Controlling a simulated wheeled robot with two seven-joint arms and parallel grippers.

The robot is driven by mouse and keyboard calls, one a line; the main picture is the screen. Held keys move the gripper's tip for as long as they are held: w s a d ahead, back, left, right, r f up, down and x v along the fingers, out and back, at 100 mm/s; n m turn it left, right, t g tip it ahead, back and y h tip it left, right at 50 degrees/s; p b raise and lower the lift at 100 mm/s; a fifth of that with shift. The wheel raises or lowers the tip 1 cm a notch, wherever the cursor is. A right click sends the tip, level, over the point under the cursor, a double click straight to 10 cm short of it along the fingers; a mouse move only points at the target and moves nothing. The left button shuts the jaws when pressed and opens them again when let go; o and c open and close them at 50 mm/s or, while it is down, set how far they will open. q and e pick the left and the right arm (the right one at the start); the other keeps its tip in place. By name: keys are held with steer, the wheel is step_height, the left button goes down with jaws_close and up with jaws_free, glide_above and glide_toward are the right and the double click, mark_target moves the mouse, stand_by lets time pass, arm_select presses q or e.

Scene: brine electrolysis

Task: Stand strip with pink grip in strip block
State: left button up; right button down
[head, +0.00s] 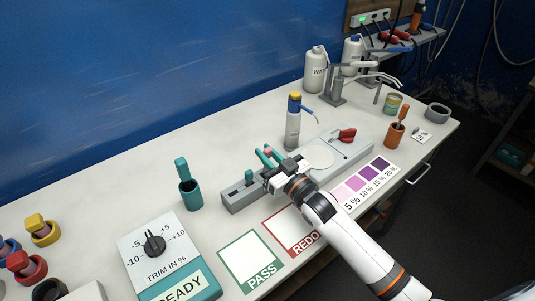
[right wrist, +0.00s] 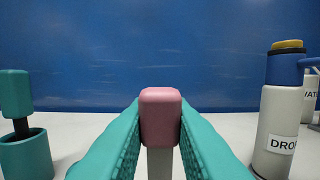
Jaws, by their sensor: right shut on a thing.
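My right gripper (head: 269,153) has teal fingers and is shut on the strip with the pink grip (right wrist: 161,115), which stands upright between the fingers in the right wrist view. Its pale shaft shows just below the grip; its lower end is out of sight. The long grey block (head: 236,200) lies on the bench under and beside my right gripper, which hides part of it. A teal-topped piece (head: 249,177) stands in its left part. I cannot tell whether the held strip touches the block. My left gripper is not in view.
A drop bottle (head: 293,125) with a yellow cap stands behind the block; it is at the right in the right wrist view. A teal pot (head: 190,194) stands left. A white disc (head: 318,157) and red piece (head: 347,135) are at the block's right. PASS card (head: 251,262) lies in front.

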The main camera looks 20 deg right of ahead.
steer(key=shift+w+f+b, duration=0.15)
steer(key=shift+f+b, duration=1.05)
steer(key=shift+f, duration=1)
steer(key=c, duration=1.2)
jaws_free()
steer(key=shift+c, duration=0.2)
steer(key=b+v, duration=0.1)
steer(key=v, duration=1)
steer(key=shift+s+d, duration=0.15)
steer(key=shift+s, duration=0.35)
